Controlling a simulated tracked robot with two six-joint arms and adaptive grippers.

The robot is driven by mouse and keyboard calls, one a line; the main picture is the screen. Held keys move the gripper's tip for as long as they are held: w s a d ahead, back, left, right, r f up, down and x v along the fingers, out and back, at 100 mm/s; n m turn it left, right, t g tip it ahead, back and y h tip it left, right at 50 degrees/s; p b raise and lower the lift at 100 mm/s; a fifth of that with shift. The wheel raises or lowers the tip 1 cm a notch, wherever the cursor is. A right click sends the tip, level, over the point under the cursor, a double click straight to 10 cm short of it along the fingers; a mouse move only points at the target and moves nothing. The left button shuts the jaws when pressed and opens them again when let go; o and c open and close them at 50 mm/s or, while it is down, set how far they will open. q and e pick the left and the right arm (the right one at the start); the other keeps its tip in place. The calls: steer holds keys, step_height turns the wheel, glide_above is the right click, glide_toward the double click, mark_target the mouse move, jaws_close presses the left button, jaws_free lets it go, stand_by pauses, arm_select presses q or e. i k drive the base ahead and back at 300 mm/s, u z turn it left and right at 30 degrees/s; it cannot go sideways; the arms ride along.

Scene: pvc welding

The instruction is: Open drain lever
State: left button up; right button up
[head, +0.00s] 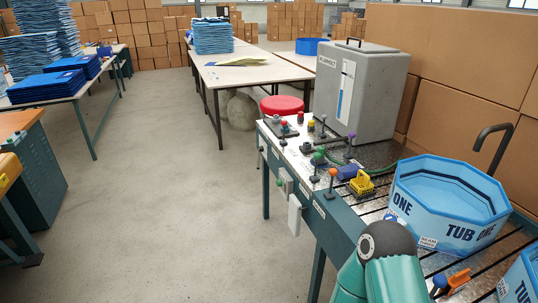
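Several levers with coloured knobs stand on the metal workbench (345,215) at the right. A lever with an orange knob (332,172) stands nearest the bench's front edge. Levers with green (318,155), red (284,123) and purple (351,136) knobs stand farther back. I cannot tell which one is the drain lever, and no label is readable at this size. A blue octagonal tub (450,205) marked "TUB ONE" sits on the bench, with water-like blue inside. A teal arm link of mine shows at the bottom right. Neither gripper is in view.
A grey tank (362,90) stands behind the levers, with a dark curved pipe (492,140) by the tub. A yellow block (361,183) lies near the levers. A red stool (281,105) stands behind the bench. Open floor (170,200) lies to the left.

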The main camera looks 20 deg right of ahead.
mark_target(332, 171)
steer(key=z, duration=0.05)
steer(key=i, duration=1.55)
steer(key=z, duration=0.65)
